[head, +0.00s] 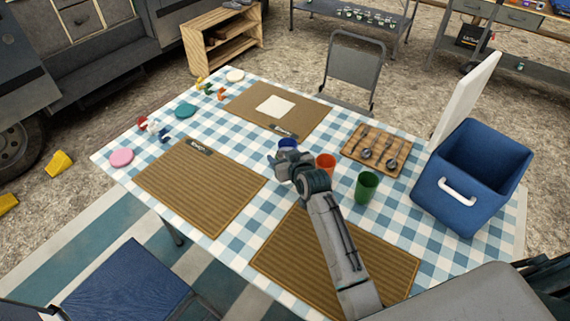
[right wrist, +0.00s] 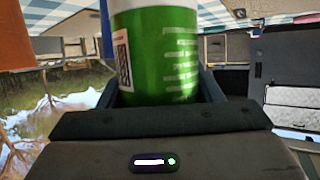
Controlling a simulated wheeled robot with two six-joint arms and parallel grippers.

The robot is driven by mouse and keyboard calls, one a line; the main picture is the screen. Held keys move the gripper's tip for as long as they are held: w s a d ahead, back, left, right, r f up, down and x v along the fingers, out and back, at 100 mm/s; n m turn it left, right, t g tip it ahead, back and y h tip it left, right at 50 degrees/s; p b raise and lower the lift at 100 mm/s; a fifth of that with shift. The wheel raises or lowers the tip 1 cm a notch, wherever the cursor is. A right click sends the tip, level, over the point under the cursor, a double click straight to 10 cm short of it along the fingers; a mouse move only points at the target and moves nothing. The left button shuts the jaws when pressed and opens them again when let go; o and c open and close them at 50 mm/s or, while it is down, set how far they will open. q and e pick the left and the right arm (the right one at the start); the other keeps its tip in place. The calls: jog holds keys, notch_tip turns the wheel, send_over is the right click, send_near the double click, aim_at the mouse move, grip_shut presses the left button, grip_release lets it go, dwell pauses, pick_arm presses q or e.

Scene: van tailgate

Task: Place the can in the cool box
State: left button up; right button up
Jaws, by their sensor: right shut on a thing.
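In the head view my right gripper (head: 281,160) is over the middle of the checked table. It is shut on a green can (right wrist: 157,55), which stands between the fingers in the right wrist view; its top is cut off there. I cannot make out the can in the head view, where the gripper hides it. The blue cool box (head: 462,198) stands on the table's right end with its white handle facing the front. Its white lid (head: 467,92) is raised, and the part of the inside that shows looks empty. My left gripper is not in view.
A blue cup (head: 289,144), an orange cup (head: 326,163) and a green cup (head: 367,187) stand near the right gripper. A wooden board (head: 376,150) with dark utensils lies between them and the cool box. Brown placemats (head: 200,188) cover other parts of the table.

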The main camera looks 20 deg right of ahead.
jog(key=shift+f, duration=1.75)
jog(key=o, duration=1.2)
jog(key=shift+f, duration=0.15)
